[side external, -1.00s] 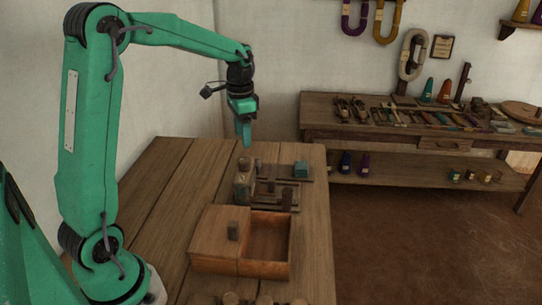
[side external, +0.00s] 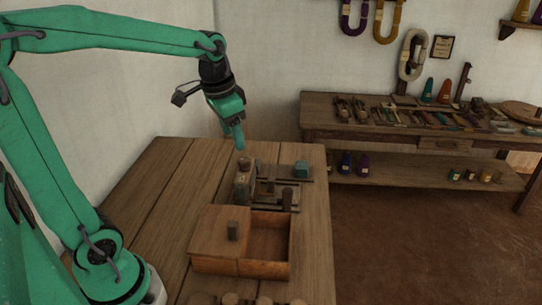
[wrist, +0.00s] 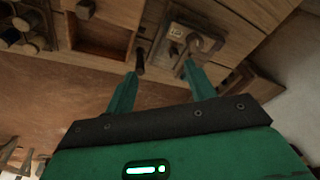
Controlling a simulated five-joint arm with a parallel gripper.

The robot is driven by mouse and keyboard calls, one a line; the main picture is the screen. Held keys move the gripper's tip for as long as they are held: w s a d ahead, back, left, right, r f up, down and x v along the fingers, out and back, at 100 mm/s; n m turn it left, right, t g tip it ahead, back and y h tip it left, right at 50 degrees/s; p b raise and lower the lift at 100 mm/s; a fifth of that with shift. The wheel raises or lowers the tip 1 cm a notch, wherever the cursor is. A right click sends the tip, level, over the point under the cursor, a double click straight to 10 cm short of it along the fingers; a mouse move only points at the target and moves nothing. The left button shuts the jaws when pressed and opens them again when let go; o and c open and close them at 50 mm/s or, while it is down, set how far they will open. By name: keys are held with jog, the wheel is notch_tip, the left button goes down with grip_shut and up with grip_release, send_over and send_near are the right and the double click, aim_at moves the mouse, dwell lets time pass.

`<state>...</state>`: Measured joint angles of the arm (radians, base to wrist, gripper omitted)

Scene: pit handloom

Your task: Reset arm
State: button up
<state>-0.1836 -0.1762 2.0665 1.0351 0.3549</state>
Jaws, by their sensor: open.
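My gripper (side external: 239,140) hangs above the far part of the wooden table (side external: 160,215), over the small block-like fixture (side external: 243,181). In the wrist view my gripper (wrist: 156,82) shows two green fingers spread apart with nothing between them. A dark upright peg (wrist: 140,60) appears beyond the fingertips there, apart from them. The fixture with a pale label (wrist: 176,32) also shows in the wrist view. My arm is bent, with its upper link nearly level at the upper left of the side view.
A wooden box (side external: 265,268) with a partly open top sits on the near table. A teal block (side external: 301,168) lies at the far right. Several round pegs (side external: 230,299) line the near edge. A back bench (side external: 400,125) holds tools. Bare planks lie left of the box.

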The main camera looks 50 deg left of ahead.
jog(key=s+d+n+t, duration=0.2)
jog(key=s+d, duration=0.4)
jog(key=s, duration=0.5)
jog(key=shift+s+d+f+t, duration=0.15)
jog(key=shift+s+f+t, duration=0.1)
jog(key=shift+t, duration=0.35)
jog(key=shift+w, duration=0.1)
jog(key=w+a+f+n+g, duration=0.1)
jog(key=w+a, duration=0.3)
jog(key=w, duration=0.2)
jog(key=w+a+f+n+g, duration=0.1)
jog(key=w+a+f+g, duration=0.1)
jog(key=w+a, duration=0.3)
jog(key=w+a+f+n+g, duration=0.1)
jog(key=w+a, duration=0.3)
jog(key=w, duration=0.4)
jog(key=shift+a+f+n+g, duration=0.35)
jog(key=shift+f+g, duration=0.2)
jog(key=shift+g, duration=0.15)
jog(key=shift+w+a+f, duration=0.15)
jog(key=shift+a+f, duration=0.1)
jog(key=shift+f, duration=0.1)
